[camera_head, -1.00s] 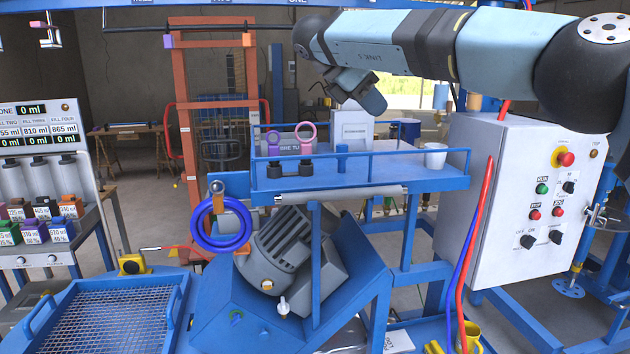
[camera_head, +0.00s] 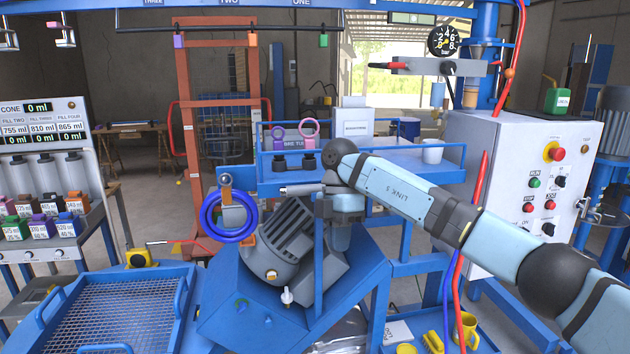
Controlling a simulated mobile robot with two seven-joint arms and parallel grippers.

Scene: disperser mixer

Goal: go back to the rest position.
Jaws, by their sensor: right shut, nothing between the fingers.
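My right arm comes in from the lower right and bends at a dark joint in front of the blue bench. My right gripper (camera_head: 341,240) hangs at the end of the arm, low in front of the bench and beside the grey motor (camera_head: 282,248). It is shut and empty; its fingertips are small and hard to make out. My left gripper is out of view.
A control cabinet (camera_head: 510,190) stands right, near my forearm. A blue mesh tray (camera_head: 120,310) lies lower left; a dispenser (camera_head: 45,180) stands at left.

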